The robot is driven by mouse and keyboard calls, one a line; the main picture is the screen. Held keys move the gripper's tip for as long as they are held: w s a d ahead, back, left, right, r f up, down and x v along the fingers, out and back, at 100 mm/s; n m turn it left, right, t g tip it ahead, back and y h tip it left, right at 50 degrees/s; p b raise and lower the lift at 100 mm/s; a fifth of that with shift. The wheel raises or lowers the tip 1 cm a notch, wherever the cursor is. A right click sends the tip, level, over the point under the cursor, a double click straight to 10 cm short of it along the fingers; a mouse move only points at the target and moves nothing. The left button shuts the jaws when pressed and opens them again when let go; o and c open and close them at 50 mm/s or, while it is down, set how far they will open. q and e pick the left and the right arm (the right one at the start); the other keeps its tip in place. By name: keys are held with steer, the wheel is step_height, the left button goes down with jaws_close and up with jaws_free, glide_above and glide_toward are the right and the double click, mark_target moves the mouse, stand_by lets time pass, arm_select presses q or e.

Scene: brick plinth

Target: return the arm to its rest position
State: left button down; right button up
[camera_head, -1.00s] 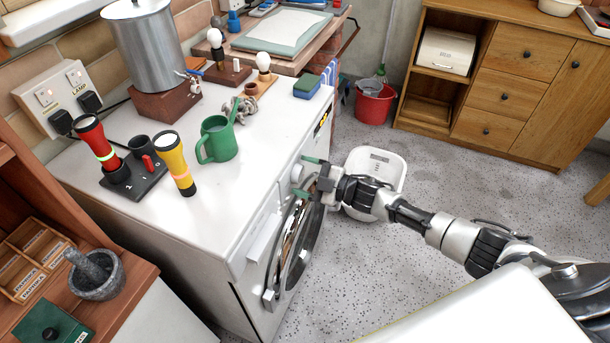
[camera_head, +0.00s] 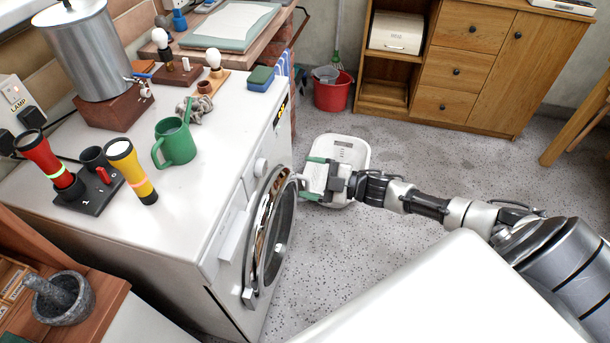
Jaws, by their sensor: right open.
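My right arm comes in from the right, and its gripper (camera_head: 312,178) is open. Its green-tipped fingers are apart with nothing seen held between them. The gripper is beside the front of the white washing machine (camera_head: 235,165), close to the upper edge of its round door (camera_head: 283,232) in the picture. I cannot tell whether it touches the door. The door appears to stand ajar. My left gripper is not in view.
A white tub-like item (camera_head: 352,150) is on the floor behind the gripper. A red bucket (camera_head: 332,95) and wooden cabinet (camera_head: 470,65) stand farther back. Speckled floor (camera_head: 420,150) is clear beyond the arm.

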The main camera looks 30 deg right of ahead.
stand_by(0.3)
steer(key=s+d+f+m+g+h+p, duration=0.1)
steer(key=s+f+m+h, duration=0.35)
steer(key=f, duration=0.45)
steer(key=s+d+f+m+g+h+p, duration=0.1)
steer(key=s+f+m+h, duration=0.3)
steer(key=f, duration=0.5)
steer(key=s+d+f+m+g+h+p, duration=0.1)
steer(key=s+f+m+h+p, duration=0.15)
steer(key=s+f, duration=0.45)
steer(key=s+a+f+m+g, duration=0.1)
steer(key=s+a+f+g, duration=0.2)
steer(key=s, duration=0.6)
steer(key=s+a+f+m+g+h, duration=0.1)
steer(key=s+a+f+m+g, duration=0.1)
steer(key=s+f, duration=0.3)
steer(key=s+a+f+m+g, duration=0.1)
steer(key=s+a+f+g, duration=0.2)
steer(key=s, duration=1)
steer(key=shift+a+f+m+g+h+p, duration=0.3)
steer(key=shift+a+f+g+h+p, duration=0.1)
steer(key=shift+f, duration=0.55)
